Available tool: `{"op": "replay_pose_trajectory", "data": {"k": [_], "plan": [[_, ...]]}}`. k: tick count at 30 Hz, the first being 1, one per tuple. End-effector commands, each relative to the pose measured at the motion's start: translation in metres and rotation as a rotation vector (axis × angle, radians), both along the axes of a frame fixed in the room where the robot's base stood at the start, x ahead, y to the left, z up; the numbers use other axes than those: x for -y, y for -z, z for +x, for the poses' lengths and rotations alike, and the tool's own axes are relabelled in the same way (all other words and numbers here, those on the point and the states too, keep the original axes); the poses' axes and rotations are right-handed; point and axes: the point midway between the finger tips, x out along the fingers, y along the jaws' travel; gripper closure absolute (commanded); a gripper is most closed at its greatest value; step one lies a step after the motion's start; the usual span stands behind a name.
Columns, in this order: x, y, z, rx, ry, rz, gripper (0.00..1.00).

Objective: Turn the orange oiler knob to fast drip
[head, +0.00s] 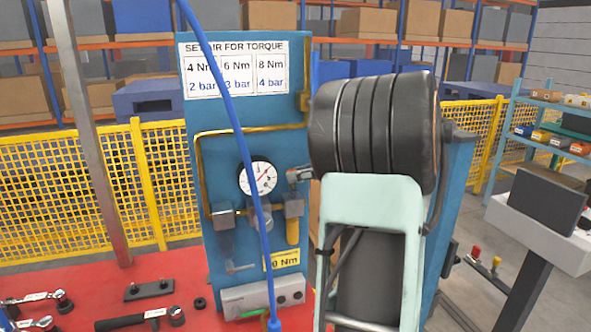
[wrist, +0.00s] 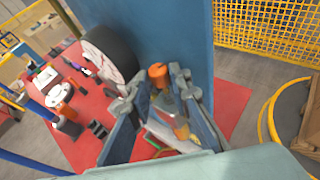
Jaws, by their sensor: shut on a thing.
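The orange oiler knob (wrist: 157,72) shows in the wrist view between the two fingertips of my gripper (wrist: 156,88). My gripper is shut on it. In the head view my gripper (head: 299,175) is at the top of the oiler, just right of the gauge, and the knob is hidden there. The oiler's grey body (head: 293,206) and amber bowl (head: 292,232) hang below the fingertips on the blue panel (head: 222,165). The knob's drip setting cannot be read.
A pressure gauge (head: 257,178) sits left of the oiler. A blue hose (head: 236,130) hangs in front of the panel. A torque chart (head: 236,68) is above. Tools such as a wrench (head: 140,320) lie on the red table (head: 90,277). A yellow fence (head: 80,180) stands behind.

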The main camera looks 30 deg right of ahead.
Motion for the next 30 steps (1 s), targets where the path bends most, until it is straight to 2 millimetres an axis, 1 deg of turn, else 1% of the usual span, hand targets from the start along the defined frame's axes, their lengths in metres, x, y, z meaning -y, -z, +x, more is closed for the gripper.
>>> {"op": "replay_pose_trajectory", "data": {"k": [1,8,20,21,24,25,30], "plan": [[0.0012,-0.0023,0.001,0.0,-0.015,0.001,1.0],[0.0009,-0.0016,0.0016,0.002,-0.062,0.0,1.0],[0.0007,-0.0015,0.0017,0.004,-0.067,-0.001,1.0],[0.0007,-0.0015,0.0017,0.004,-0.067,-0.001,0.79],[0.0008,-0.0013,0.0017,0.002,-0.067,0.0,0.68],[0.0008,-0.0012,0.0017,0.002,-0.067,0.0,0.64],[0.0011,-0.0008,0.0015,0.002,-0.066,-0.001,0.64]]}}
